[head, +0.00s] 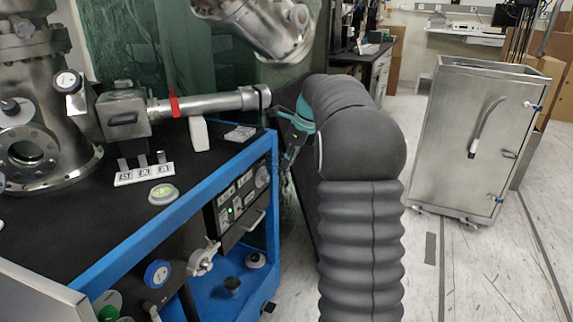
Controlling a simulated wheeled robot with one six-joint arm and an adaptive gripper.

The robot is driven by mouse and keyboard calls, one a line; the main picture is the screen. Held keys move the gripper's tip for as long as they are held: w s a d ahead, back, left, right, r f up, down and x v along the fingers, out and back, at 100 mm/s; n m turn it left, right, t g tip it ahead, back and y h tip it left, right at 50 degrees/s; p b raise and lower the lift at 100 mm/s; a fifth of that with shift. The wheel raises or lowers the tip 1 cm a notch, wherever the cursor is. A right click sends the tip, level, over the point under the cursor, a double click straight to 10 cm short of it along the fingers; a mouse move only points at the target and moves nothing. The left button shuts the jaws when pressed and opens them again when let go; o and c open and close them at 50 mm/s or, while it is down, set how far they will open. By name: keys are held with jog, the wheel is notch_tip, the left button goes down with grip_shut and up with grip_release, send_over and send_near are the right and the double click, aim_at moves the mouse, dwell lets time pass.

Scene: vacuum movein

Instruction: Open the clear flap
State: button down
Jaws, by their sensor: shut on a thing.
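The clear flap (200,55) is a greenish see-through sheet hanging behind the blue cart. More of it shows in a narrow strip (290,225) between the cart's right end and my arm. My gripper (285,160), with teal on its body, is at the cart's right end, beside this strip. Its fingers look shut on the flap's edge, but they are small and partly hidden by my dark, ribbed arm. The exact grip point cannot be made out.
The blue cart (205,185) with steel vacuum parts (205,105) and a black top fills the left, close to my gripper. A steel cabinet (465,140) on casters stands at the right. Light floor (480,265) lies open at the lower right. A dark bench (365,60) is behind.

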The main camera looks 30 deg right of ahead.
jog(key=shift+w+r, duration=0.1)
jog(key=shift+r, duration=0.05)
dwell(0.4)
jog(key=c, duration=1.1)
grip_release()
jog(key=v, duration=1.2)
jog(key=shift+w+a, duration=0.2)
jog(key=shift+w, duration=0.05)
